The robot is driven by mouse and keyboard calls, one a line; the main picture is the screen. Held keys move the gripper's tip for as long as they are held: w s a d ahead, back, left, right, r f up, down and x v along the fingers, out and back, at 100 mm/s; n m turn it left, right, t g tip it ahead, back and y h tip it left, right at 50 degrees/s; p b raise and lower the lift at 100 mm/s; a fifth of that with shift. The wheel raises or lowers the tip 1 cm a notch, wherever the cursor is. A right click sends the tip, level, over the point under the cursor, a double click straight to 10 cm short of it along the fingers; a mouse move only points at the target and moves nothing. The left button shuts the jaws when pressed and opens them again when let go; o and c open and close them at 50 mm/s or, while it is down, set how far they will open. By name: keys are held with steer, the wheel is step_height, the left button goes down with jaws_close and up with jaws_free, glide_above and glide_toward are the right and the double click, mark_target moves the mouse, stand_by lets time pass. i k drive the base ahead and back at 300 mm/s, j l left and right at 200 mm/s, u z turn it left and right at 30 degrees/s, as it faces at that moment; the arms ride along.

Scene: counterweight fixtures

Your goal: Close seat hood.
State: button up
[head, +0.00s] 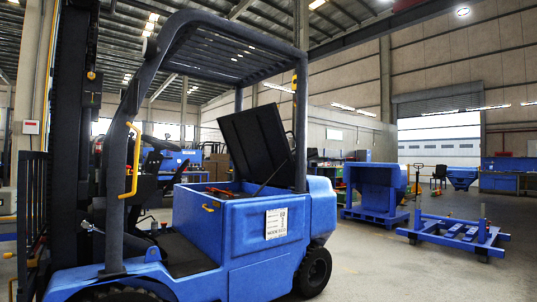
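A blue forklift (258,245) fills the left and middle of the head view. Its black seat hood (255,142) stands raised and tilted back above the rear body, under the overhead guard (228,50). A thin dark strut (272,178) runs from the hood down to the body. The open compartment (225,189) below the hood shows some red and dark parts, mostly hidden by the side wall. A small yellow handle (209,207) sits on the body near the compartment's front edge. My gripper is not in view.
The guard's posts and the mast (72,130) stand around the cab. A blue wheeled cart (455,233) and a blue bin (376,190) stand to the right. Grey floor (385,270) is clear to the right of the forklift. Workbenches line the back.

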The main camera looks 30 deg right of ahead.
mark_target(257, 143)
steer(key=i+l+z, duration=1.15)
steer(key=i+z, duration=0.5)
steer(key=i, duration=2.5)
steer(key=i+l+u, duration=0.1)
steer(key=i, duration=0.9)
steer(key=i+u, duration=0.3)
steer(key=i, duration=0.15)
steer(key=i+l+u, duration=0.15)
steer(key=i+u, duration=0.15)
steer(key=i+l+u, duration=0.3)
steer(key=i, duration=0.25)
steer(key=i+l+u, duration=0.3)
steer(key=i, duration=0.4)
steer(key=j+u, duration=0.05)
